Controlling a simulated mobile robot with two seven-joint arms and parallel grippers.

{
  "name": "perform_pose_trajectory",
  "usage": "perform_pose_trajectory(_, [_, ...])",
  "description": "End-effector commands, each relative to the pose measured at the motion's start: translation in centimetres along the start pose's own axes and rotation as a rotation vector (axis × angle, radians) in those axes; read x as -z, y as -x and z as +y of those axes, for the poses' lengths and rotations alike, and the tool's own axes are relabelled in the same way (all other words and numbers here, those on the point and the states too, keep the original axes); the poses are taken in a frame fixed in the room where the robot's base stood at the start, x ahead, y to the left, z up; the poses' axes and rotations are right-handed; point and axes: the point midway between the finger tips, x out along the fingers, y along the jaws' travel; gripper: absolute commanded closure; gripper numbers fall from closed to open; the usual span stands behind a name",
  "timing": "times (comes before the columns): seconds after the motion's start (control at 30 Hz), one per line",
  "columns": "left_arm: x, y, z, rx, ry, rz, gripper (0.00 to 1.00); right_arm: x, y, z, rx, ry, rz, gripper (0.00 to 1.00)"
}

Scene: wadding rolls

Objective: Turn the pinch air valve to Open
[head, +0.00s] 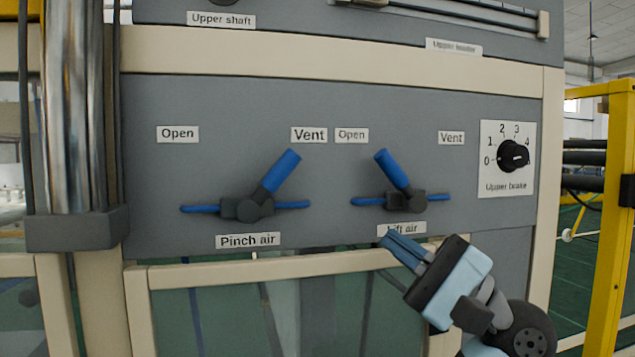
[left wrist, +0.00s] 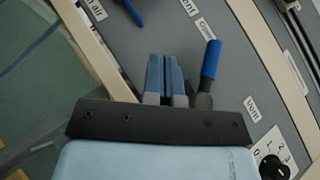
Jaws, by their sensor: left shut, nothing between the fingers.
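The pinch air valve (head: 248,208) is on the grey panel, and its blue handle (head: 282,171) tilts up and right toward the Vent label (head: 309,135). Its Open label (head: 178,134) is at upper left. My left gripper (head: 386,240) is shut and empty, below and right of this valve and just under the lift air valve (head: 404,202). In the left wrist view, the shut fingers (left wrist: 165,62) are beside the blue lift air handle (left wrist: 211,60); I cannot tell whether they touch it. My right gripper is not in view.
The lift air handle (head: 392,169) tilts up and left toward its own Open label (head: 352,135). A black upper brake knob (head: 513,156) is at right. A beige rail (head: 290,266) runs below the panel, and a yellow frame (head: 612,220) stands at far right.

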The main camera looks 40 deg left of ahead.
Motion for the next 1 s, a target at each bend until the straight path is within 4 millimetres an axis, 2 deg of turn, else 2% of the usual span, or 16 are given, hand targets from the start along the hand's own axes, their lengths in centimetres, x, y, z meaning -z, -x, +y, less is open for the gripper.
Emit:
perform_pose_trajectory(0.27, [0.0, -0.7, -0.1, 0.001, -0.002, -0.001, 1.00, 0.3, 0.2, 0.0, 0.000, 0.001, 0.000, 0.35])
perform_pose_trajectory(0.37, [-0.1, -2.0, -0.2, 0.001, -0.003, -0.002, 1.00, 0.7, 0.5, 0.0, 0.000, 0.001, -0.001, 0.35])
perform_pose_trajectory(0.77, [-0.2, -10.4, -0.3, 0.002, -0.003, -0.004, 1.00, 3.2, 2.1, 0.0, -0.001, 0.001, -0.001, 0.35])
perform_pose_trajectory(1.0, [-2.4, -12.4, -0.1, 0.002, -0.004, -0.001, 1.00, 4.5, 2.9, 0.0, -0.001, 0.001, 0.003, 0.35])
